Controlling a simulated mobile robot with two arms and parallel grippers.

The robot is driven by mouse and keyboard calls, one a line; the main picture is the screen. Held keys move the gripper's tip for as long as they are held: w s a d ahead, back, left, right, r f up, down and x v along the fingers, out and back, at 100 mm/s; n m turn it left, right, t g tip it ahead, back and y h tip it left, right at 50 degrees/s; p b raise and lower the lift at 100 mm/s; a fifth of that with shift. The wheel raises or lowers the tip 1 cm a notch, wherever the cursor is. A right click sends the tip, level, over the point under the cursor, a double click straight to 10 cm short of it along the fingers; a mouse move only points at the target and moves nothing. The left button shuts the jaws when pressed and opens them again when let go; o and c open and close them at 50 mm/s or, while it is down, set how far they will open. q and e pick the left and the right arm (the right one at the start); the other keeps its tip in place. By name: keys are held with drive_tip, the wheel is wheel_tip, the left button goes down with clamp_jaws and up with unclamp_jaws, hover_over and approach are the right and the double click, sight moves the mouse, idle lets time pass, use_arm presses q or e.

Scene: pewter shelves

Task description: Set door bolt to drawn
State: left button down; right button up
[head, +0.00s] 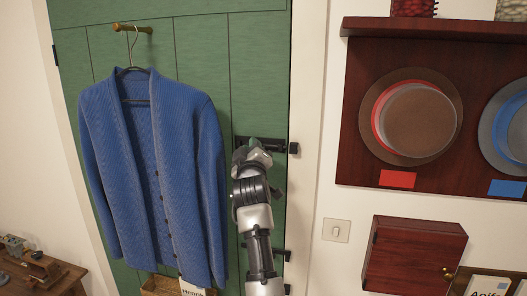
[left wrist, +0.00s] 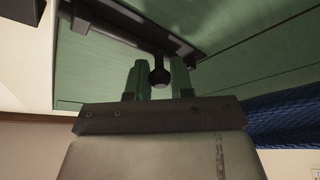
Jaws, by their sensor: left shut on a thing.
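The black door bolt (head: 268,146) is mounted on the green door (head: 200,50), near its right edge. A black keeper (head: 293,148) sits beside it at the door frame. My left gripper (head: 252,146) is at the bolt; its arm hides part of the fitting. In the left wrist view, the two fingers stand on either side of the bolt's round knob (left wrist: 160,78), shut on it. The bolt's plate (left wrist: 125,22) runs above them. I cannot tell whether the bar reaches into the keeper. My right gripper is not in view.
A blue cardigan (head: 150,160) hangs from a peg (head: 133,28) just left of my left arm. More black fittings (head: 281,255) are lower on the door edge.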

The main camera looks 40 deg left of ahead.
use_arm(q)
drive_tip(key=shift+s+a+r, duration=0.1)
drive_tip(key=shift+s+a, duration=0.3)
drive_tip(key=shift+a, duration=0.25)
drive_tip(key=shift+d, duration=0.1)
